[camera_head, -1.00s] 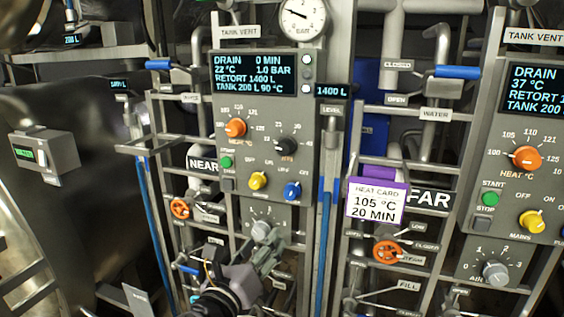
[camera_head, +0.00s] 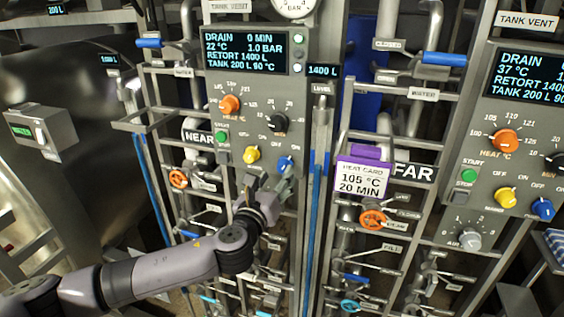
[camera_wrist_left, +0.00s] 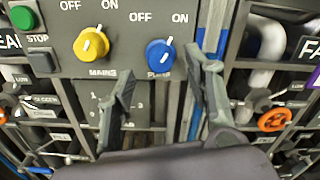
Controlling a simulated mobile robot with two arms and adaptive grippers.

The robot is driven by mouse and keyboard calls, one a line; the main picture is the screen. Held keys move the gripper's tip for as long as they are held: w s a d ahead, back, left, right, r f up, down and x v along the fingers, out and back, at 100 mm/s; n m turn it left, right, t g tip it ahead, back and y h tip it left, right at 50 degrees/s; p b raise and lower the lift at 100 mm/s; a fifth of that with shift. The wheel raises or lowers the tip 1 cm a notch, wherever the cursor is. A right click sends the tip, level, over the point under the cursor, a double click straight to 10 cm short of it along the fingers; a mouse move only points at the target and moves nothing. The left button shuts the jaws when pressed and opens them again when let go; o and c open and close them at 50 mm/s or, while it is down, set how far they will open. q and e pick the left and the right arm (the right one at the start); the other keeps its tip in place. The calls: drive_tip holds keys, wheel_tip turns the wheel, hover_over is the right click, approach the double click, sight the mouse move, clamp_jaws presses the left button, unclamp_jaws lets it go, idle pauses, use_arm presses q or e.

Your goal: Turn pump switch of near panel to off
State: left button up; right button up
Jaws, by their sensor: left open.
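The near panel (camera_head: 246,110) is the grey one beside the NEAR sign. Its pump switch is a blue knob (camera_head: 285,164) at the lower right, below a display. In the left wrist view the blue pump knob (camera_wrist_left: 160,56) has its white mark tilted up and right, toward ON. My left gripper (camera_head: 268,184) is just below the knob in the head view. In the left wrist view its open fingers (camera_wrist_left: 160,70) stand on either side of the knob, with nothing held. Whether they touch it cannot be told. My right gripper is not in view.
The yellow mains knob (camera_wrist_left: 91,45) is just left of the pump knob, outside the left finger. A green start button (camera_head: 221,138) is further left. Pipes and rails, with an orange handwheel (camera_head: 373,219), stand right of the panel. The far panel (camera_head: 520,150) is at the right.

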sight(281, 169)
use_arm(q)
drive_tip(key=shift+p+x, duration=0.6)
drive_tip(key=shift+x, duration=2.05)
drive_tip(key=shift+c, duration=0.3)
clamp_jaws()
